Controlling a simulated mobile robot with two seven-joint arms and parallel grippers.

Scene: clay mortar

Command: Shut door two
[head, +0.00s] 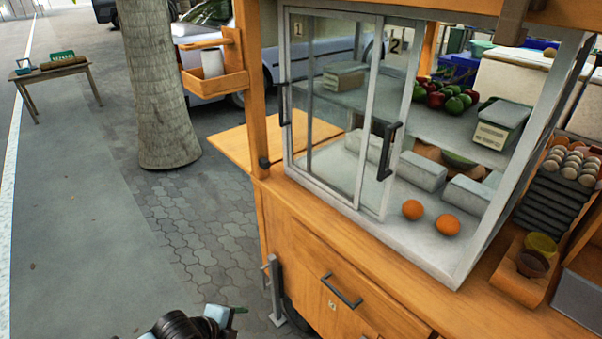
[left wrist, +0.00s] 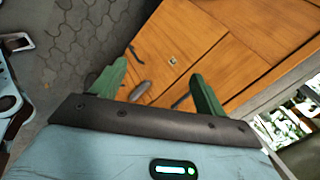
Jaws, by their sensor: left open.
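Door two (head: 394,75) is a sliding glass panel of the display case, marked 2, with a dark vertical handle (head: 385,152). It stands slid left, largely overlapping door one (head: 330,60), which is marked 1 and has its own handle (head: 284,104) at the left. The front to the right of door two is open. In the head view only part of that arm shows at the bottom, below the case. My right gripper is not in view.
The wooden cabinet front (head: 300,250) below the case has a bar handle (head: 341,290). A wooden side shelf (head: 245,145) juts out left.

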